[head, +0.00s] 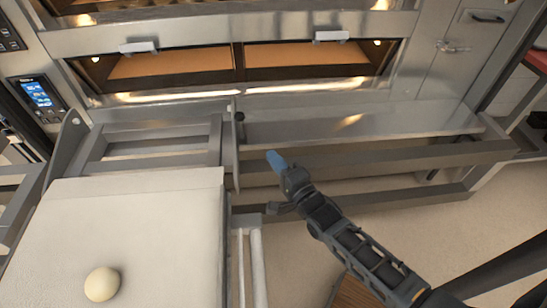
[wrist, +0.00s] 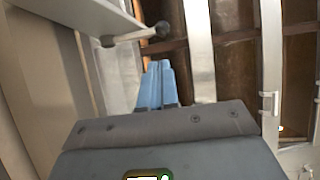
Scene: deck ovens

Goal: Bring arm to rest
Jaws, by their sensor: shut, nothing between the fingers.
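My gripper (head: 276,160) is in the middle of the head view, at the end of my dark arm, with blue fingertips. It is in front of the deck oven and beside the metal rail. In the wrist view the blue fingers (wrist: 158,85) lie together, with nothing between them. A black knob (wrist: 162,29) on a metal rod shows just beyond the fingers in the wrist view. I cannot tell how far it is from them.
The deck oven (head: 240,85) with two handles runs along the back. A pale loading board (head: 150,225) at the left carries a round dough ball (head: 102,284). A metal rail frame (head: 400,155) runs across the front of the oven. Open floor (head: 400,225) lies at the right.

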